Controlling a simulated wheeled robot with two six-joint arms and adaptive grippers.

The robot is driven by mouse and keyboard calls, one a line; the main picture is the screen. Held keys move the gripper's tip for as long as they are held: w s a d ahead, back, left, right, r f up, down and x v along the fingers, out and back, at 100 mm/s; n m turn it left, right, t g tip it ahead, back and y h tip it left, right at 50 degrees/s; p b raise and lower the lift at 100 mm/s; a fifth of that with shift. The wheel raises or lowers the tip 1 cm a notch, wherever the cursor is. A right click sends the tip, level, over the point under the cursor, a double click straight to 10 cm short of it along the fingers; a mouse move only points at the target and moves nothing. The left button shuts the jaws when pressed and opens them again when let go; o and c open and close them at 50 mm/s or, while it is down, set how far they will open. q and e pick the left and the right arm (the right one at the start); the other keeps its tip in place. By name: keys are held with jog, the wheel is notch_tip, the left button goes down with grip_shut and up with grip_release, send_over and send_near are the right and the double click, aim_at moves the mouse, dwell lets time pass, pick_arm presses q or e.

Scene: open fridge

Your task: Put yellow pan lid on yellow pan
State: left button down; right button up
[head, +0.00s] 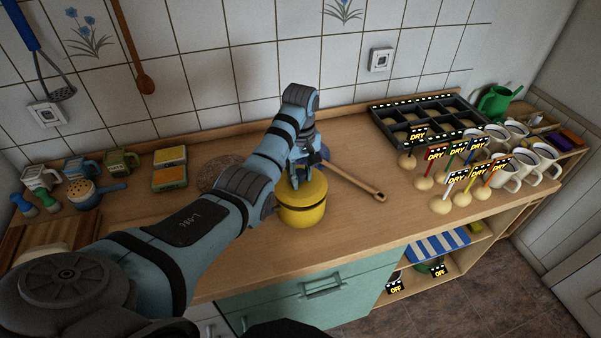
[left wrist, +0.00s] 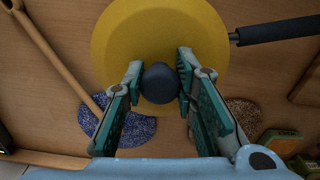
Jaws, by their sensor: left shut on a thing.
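The yellow pan lid (left wrist: 160,40) is a round disc with a dark round knob (left wrist: 161,82). My left gripper (left wrist: 161,88) is shut on the knob, with one finger on each side. In the head view the left gripper (head: 299,176) points down over the lid (head: 316,187). The yellow pan (head: 303,216) stands upright on the counter straight below the lid. A dark line shows between lid and pan; I cannot tell whether they touch. The pan's dark handle (left wrist: 280,30) sticks out at the right in the wrist view. My right gripper is not in view.
A wooden-handled tool (head: 355,182) with a blue round head lies right beside the pan. A brown speckled round mat (head: 215,172) lies to the left. Labelled markers (head: 458,182), mugs and a black tray (head: 425,115) fill the right. The counter's front edge is close to the pan.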

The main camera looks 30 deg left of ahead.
aim_at(301, 172)
pick_arm(q)
jog(key=shift+f, duration=1.15)
jog(key=c, duration=1.2)
grip_release()
notch_tip(301, 172, up, 8)
jog(key=shift+f, duration=0.2)
